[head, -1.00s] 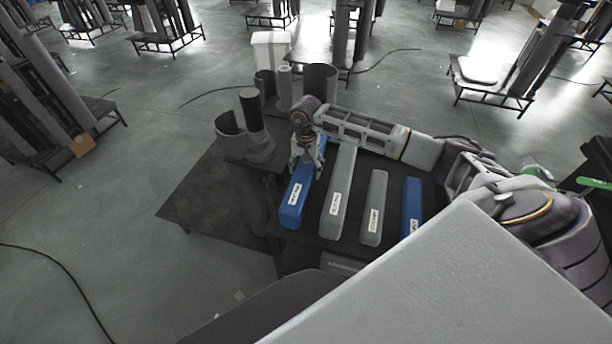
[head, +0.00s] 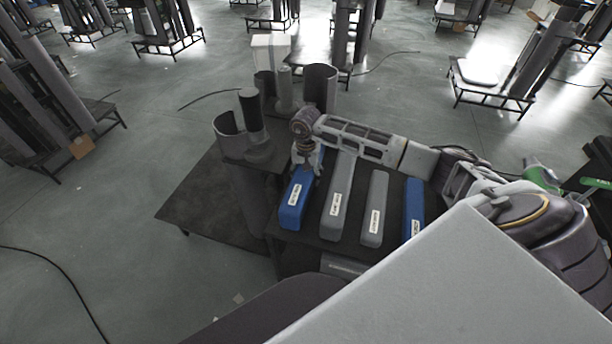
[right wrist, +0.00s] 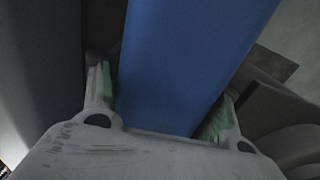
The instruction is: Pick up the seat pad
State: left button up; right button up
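A long blue pad (head: 295,206), with a white label on its near end, lies leftmost in a row of pads on a black table. I take it as the seat pad, though its label is too small to read. My right gripper (head: 307,168) is over its far part, pointing down. In the right wrist view the blue pad (right wrist: 185,65) runs between the two fingers of the right gripper (right wrist: 162,105). Their green inner faces show on either side, with a narrow gap at the left, so the gripper looks open. My left gripper is not in view.
Two grey pads (head: 338,205) (head: 373,215) and another blue pad (head: 413,205) lie to the right on the black table (head: 308,243). Dark and grey cylinders (head: 319,88) stand behind. A low dark platform (head: 200,205) is at the left. A green tool (head: 541,174) is at the right.

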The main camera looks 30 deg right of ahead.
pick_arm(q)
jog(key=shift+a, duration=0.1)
pick_arm(e)
jog(key=c, duration=0.9)
jog(key=shift+r, duration=0.15)
jog(key=shift+w+r, duration=0.1)
jog(key=shift+r, duration=0.65)
pick_arm(q)
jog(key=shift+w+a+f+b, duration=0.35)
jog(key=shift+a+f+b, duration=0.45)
jog(key=shift+b, duration=0.05)
pick_arm(e)
notch_tip(320, 180, up, 16)
jog(key=shift+r, duration=0.15)
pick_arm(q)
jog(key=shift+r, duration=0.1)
pick_arm(e)
jog(key=shift+r, duration=0.15)
pick_arm(q)
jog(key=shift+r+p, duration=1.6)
jog(key=shift+p, duration=0.1)
pick_arm(e)
jog(key=shift+r, duration=2.9)
jog(key=shift+f, duration=0.1)
